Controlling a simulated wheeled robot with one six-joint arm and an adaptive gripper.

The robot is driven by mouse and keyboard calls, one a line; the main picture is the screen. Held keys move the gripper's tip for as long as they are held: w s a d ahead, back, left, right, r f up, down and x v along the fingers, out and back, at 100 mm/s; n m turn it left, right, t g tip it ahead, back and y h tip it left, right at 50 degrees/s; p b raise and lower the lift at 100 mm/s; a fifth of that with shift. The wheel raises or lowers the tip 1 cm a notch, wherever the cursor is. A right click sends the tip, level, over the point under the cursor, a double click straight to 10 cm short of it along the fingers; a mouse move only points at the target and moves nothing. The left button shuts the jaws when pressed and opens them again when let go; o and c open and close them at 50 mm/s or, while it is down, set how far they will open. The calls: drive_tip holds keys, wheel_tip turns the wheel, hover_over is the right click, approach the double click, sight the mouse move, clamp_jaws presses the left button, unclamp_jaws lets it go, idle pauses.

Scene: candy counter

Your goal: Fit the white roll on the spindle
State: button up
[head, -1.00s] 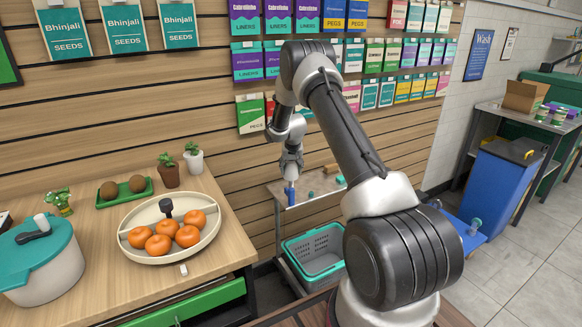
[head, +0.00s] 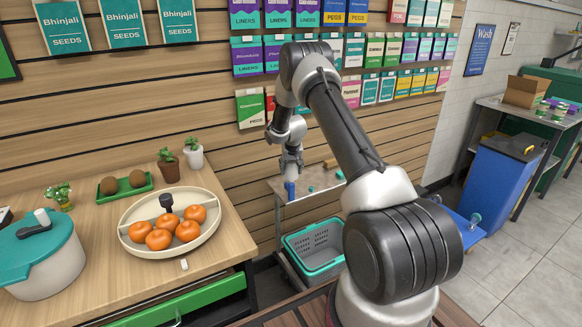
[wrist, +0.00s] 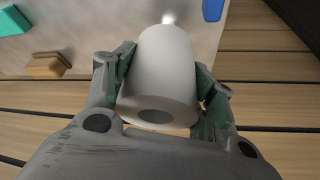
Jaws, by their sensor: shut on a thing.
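My gripper (wrist: 162,68) is shut on a white roll (wrist: 162,75) in the wrist view, with one dark green-grey finger on each side of it. The roll's near end shows a dark round hole. A small bright spot shows just past its far end; I cannot tell whether this is the spindle. In the head view my gripper (head: 291,172) points down over the small metal table behind the counter's right side. The roll is too small there to make out clearly, and I cannot identify the spindle.
A blue upright thing (head: 290,190) stands close below my gripper, at the left of the metal table (head: 318,205). A grey basket with a teal rim (head: 312,262) sits below. The slatted wall (head: 240,150) is close behind. A bowl of orange fruit (head: 135,246) stands on the left counter.

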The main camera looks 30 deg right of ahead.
sight(291, 177)
drive_tip(key=shift+f, duration=2.55)
drive_tip(key=o, duration=1.1)
drive_tip(key=shift+o, duration=0.2)
drive_tip(key=v, duration=1.2)
